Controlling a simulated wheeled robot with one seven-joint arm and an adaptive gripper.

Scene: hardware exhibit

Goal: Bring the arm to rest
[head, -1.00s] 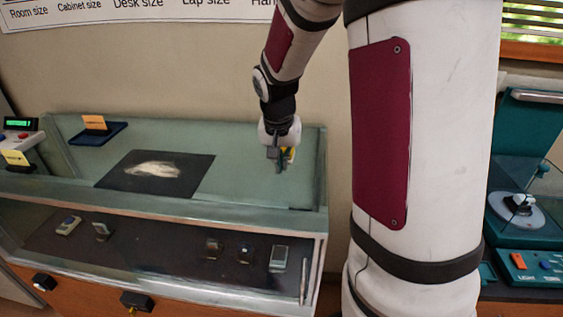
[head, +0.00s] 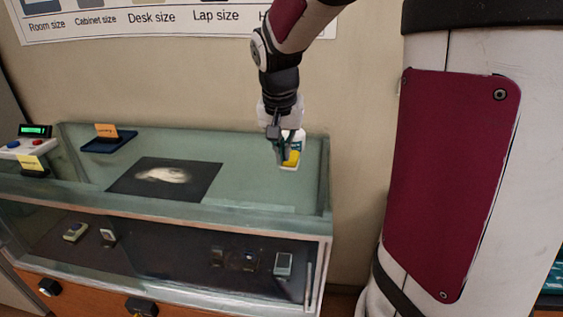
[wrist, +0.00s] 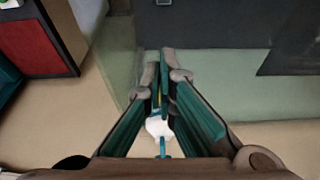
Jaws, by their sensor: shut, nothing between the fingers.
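My gripper (head: 281,163) hangs fingers down over the right end of the glass display case (head: 110,212). Its fingers are together with nothing held between them. A white piece (wrist: 158,128), probably the bottle's top, shows between the finger bases. Whether the fingers touch the bottle cannot be told.
A dark mat (head: 125,184) with a pale patch lies mid case top. A blue tray (head: 108,143) with an orange card and a device with a green display (head: 35,131) are at the left. Several small devices sit inside the case. The wall is behind.

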